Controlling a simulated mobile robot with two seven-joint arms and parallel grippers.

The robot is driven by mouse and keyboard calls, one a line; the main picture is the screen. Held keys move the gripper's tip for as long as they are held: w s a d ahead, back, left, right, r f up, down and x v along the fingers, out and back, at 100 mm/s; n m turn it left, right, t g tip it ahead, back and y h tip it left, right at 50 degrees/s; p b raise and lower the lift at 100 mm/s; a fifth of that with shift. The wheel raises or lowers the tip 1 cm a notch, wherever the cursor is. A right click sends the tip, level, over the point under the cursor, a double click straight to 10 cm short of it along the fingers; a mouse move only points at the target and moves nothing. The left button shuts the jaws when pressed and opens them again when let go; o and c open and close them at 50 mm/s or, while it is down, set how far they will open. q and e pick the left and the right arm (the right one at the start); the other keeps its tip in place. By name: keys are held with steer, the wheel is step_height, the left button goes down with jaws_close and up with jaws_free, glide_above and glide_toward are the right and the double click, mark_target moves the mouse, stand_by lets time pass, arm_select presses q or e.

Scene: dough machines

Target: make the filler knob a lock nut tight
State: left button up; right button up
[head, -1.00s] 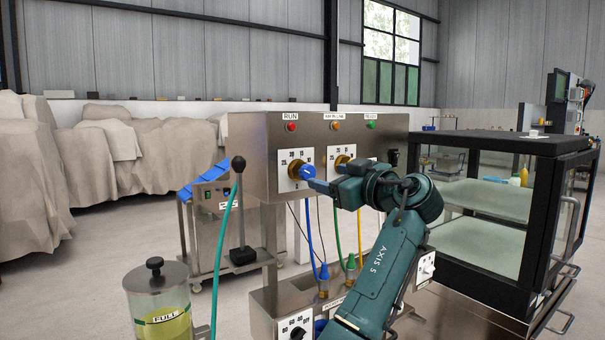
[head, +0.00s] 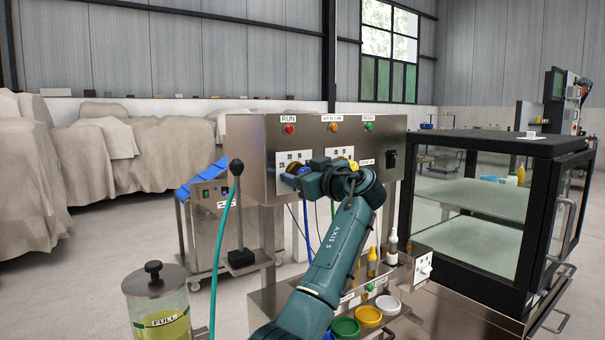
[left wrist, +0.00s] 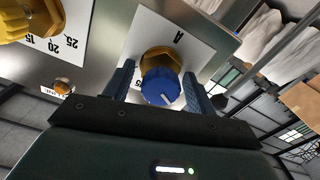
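The filler's blue knob A (left wrist: 160,84) faces the camera in the left wrist view, with a white pointer line. Its brass lock nut (left wrist: 158,58) sits behind it against a white dial plate marked A. My left gripper (left wrist: 160,74) is open, one blue finger on each side of the knob, with narrow gaps visible. In the head view my left gripper (head: 294,178) is at the left dial plate (head: 282,157) and hides most of the knob. My right gripper is not in view.
A second dial with a brass nut (left wrist: 40,18) is beside knob A. A lever (head: 238,205) and a FULL container (head: 158,305) stand left of the steel cabinet (head: 248,150). A glass-sided cabinet (head: 575,148) stands right.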

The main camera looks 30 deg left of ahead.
arm_select(q)
steer(key=c, duration=0.8)
